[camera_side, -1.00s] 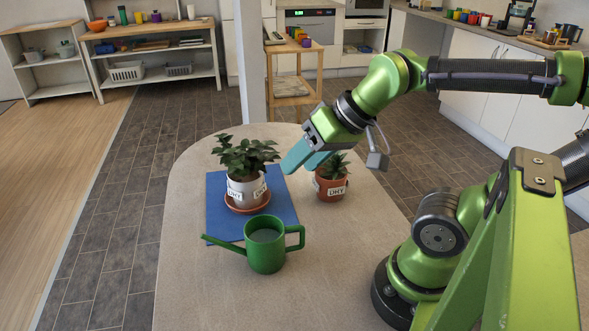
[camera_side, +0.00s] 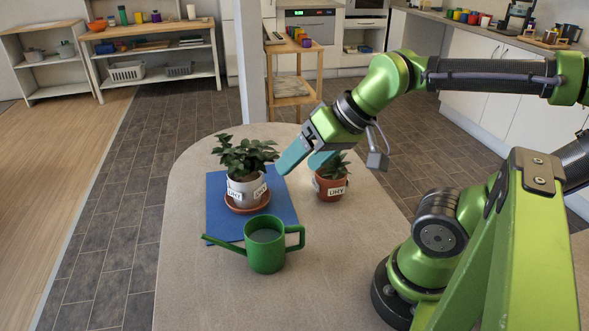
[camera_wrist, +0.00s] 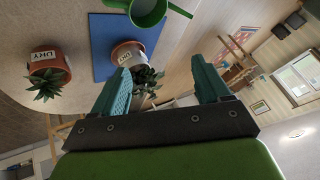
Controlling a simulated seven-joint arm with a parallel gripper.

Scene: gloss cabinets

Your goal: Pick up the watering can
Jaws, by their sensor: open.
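The green watering can (camera_side: 266,248) stands upright on the table, its spout to the left and its handle to the right. It also shows in part at the top edge of the wrist view (camera_wrist: 148,10). My gripper (camera_side: 300,160) has teal fingers and is open and empty. It is in the air above and behind the can, near the two potted plants. In the wrist view the gripper's fingers (camera_wrist: 161,82) are spread wide with nothing held between them.
A white pot with a leafy plant (camera_side: 246,187) stands on a terracotta saucer on a blue mat (camera_side: 217,222), left of my gripper. A terracotta pot (camera_side: 330,188) labelled DRY stands just below it. The table (camera_side: 200,290) is clear in front and left of the can.

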